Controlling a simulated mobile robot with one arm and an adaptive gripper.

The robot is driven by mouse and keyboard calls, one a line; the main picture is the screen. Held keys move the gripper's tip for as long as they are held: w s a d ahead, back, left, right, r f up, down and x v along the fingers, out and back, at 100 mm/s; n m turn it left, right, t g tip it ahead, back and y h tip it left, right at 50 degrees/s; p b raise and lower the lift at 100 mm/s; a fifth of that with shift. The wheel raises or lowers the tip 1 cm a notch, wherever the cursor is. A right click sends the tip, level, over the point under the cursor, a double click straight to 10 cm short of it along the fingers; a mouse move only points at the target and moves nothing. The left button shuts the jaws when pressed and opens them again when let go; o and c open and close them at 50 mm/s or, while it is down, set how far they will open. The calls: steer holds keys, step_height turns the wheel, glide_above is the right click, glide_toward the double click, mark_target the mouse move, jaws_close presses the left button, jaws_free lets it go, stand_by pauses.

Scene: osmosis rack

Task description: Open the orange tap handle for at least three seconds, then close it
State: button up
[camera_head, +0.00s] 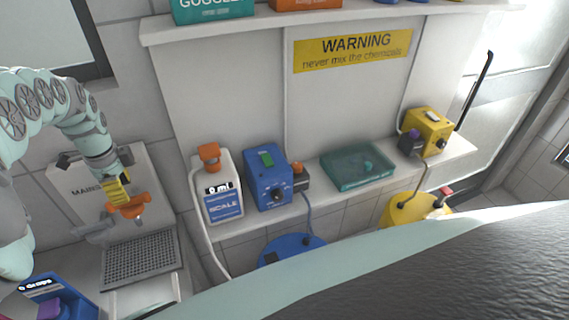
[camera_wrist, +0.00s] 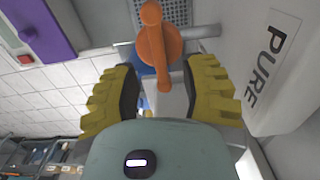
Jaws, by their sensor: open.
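The orange tap handle (camera_head: 131,206) is at the left in the head view, on a grey tap above a drain grate (camera_head: 140,262). In the wrist view the orange handle (camera_wrist: 158,46) lies at the top middle, its lever pointing down between the fingers. My gripper (camera_head: 116,190) is right beside the handle in the head view. In the wrist view my gripper (camera_wrist: 160,92) has its yellow ridged fingers spread on either side of the lever's end. I cannot tell whether a finger touches it.
A white panel (camera_head: 80,185) stands behind the tap. A white scale bottle (camera_head: 218,195), a blue pump box (camera_head: 267,180) and a teal tray (camera_head: 350,166) are on the shelf. A blue box with a drops display (camera_head: 75,293) is at lower left.

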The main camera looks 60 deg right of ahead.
steer(key=shift+s+f, duration=0.15)
steer(key=shift+f, duration=0.65)
steer(key=shift+d+f, duration=0.1)
steer(key=shift+f, duration=1.15)
jaws_close()
steer(key=shift+a, duration=0.2)
